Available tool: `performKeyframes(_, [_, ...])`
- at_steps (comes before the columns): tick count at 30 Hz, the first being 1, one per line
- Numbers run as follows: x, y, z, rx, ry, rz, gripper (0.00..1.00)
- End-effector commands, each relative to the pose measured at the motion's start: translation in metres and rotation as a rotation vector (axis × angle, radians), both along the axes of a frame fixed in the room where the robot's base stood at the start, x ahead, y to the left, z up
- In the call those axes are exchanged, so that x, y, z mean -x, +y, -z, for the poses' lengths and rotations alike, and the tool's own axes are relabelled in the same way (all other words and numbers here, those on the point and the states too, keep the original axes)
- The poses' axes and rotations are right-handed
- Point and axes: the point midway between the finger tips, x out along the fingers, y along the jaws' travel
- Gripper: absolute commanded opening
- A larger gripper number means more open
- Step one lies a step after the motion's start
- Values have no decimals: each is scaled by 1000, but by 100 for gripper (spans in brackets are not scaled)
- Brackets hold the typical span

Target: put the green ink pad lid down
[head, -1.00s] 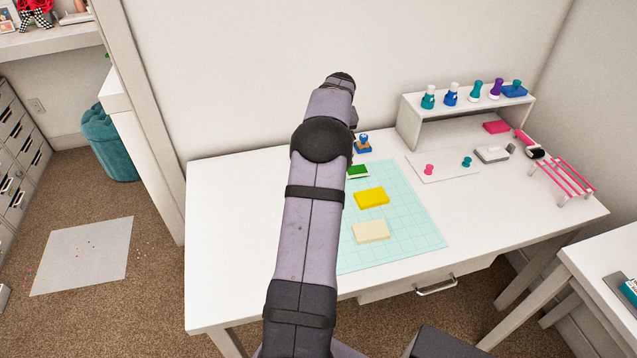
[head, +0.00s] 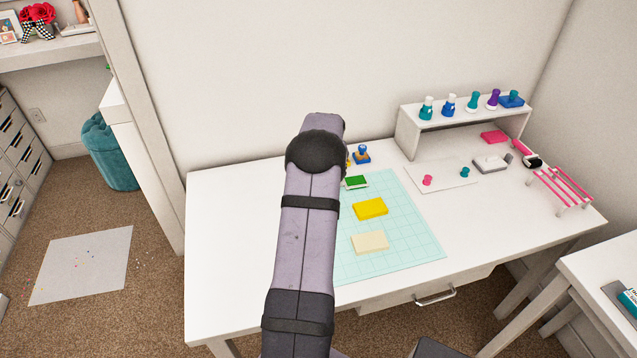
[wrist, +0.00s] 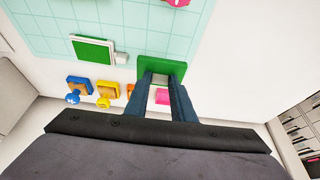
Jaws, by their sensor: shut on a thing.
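In the wrist view my gripper (wrist: 161,78) is shut on the green ink pad lid (wrist: 160,63), a flat green rectangle at its fingertips. The lid appears over the edge of the teal grid mat; I cannot tell whether it touches the surface. The open green ink pad (wrist: 92,52), green in a white frame, lies left of the lid, apart from it. In the head view the green ink pad (head: 357,182) sits at the back of the mat (head: 405,235). My arm hides the gripper and lid there.
A yellow pad (head: 370,208) and a cream block (head: 370,242) lie on the mat. Stamps, one blue (wrist: 75,92) and one yellow (wrist: 106,94), stand near the ink pad. A pink piece (wrist: 162,97) shows between my fingers. The desk's left part (head: 230,230) is clear.

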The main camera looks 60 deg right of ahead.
Motion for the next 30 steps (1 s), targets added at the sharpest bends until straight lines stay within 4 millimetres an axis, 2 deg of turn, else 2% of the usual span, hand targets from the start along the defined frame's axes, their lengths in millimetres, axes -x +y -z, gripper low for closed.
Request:
performKeyframes(7, [0, 1, 7, -2, 1, 1, 2])
performKeyframes(15, [0, 1, 36, -2, 1, 1, 2])
performKeyframes(28, [0, 0, 43, 0, 0, 0, 2])
performKeyframes(29, [0, 0, 43, 0, 0, 0, 25])
performKeyframes(30, [0, 0, 42, 0, 0, 0, 34])
